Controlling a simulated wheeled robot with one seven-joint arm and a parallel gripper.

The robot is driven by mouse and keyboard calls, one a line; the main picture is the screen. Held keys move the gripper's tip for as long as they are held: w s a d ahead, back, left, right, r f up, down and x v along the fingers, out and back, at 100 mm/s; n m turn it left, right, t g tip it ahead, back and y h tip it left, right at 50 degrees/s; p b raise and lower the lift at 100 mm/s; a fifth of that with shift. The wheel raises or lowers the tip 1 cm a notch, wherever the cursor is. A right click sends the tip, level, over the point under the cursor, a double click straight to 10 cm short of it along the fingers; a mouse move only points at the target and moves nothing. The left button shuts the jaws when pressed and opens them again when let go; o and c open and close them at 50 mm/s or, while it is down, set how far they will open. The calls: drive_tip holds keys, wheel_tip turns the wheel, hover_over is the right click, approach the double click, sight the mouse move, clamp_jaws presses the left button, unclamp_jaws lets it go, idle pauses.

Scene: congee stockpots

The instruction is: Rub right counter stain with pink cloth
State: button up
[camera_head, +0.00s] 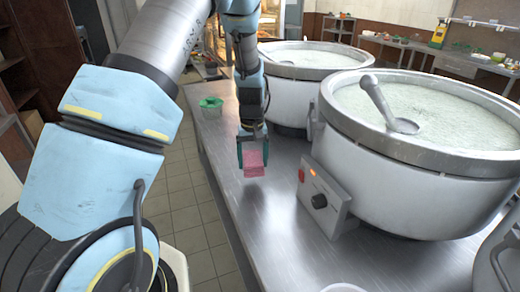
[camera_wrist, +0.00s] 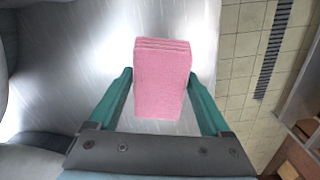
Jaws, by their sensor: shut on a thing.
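The pink cloth (camera_head: 254,163) is a small folded block held in my gripper (camera_head: 253,156) over the metal counter (camera_head: 270,205), left of the pots. In the wrist view the pink cloth (camera_wrist: 162,80) sits between the two green fingers of my gripper (camera_wrist: 161,85), which are shut on its sides. I cannot tell whether the cloth touches the counter or hangs just above it. No stain is clearly visible on the counter in either view; the part under the cloth is hidden.
A large pot (camera_head: 400,180) with a ladle (camera_head: 388,108) stands right of my gripper, its control box (camera_head: 322,197) jutting out. A second pot (camera_head: 290,95) stands behind. A green container (camera_head: 211,104) is at the counter's far left. The tiled floor (camera_head: 190,190) lies beyond the left edge.

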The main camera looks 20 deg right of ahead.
drive_tip(key=shift+r+p, duration=0.5)
drive_tip(key=shift+r, duration=0.6)
